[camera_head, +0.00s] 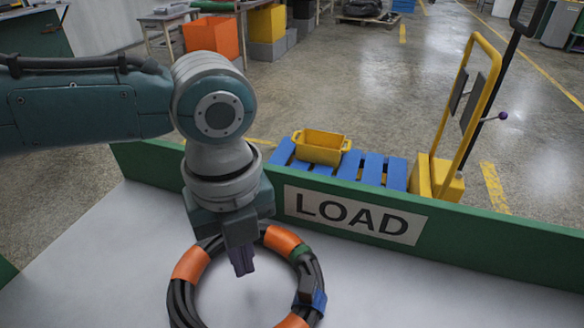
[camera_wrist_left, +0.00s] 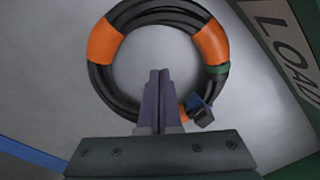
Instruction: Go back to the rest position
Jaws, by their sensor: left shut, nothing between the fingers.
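My left gripper (camera_head: 243,262) comes in from the left in the head view and points down over a coiled black hose (camera_head: 314,272). Its two dark fingers are together with nothing between them. The hose lies as a ring on the pale table, with orange wraps, a green band and a blue piece on it. In the left wrist view the closed fingers (camera_wrist_left: 159,95) appear over the lower part of the hose ring (camera_wrist_left: 105,80). I cannot tell from these views how high the fingers are above the table. My right gripper is in neither view.
The pale tabletop (camera_head: 90,265) has a green raised edge (camera_head: 480,235) with a LOAD sign (camera_head: 355,214). Beyond it are a yellow bin (camera_head: 320,147) on a blue pallet (camera_head: 372,168) and a yellow-framed cart (camera_head: 440,175). The tabletop left of the hose is clear.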

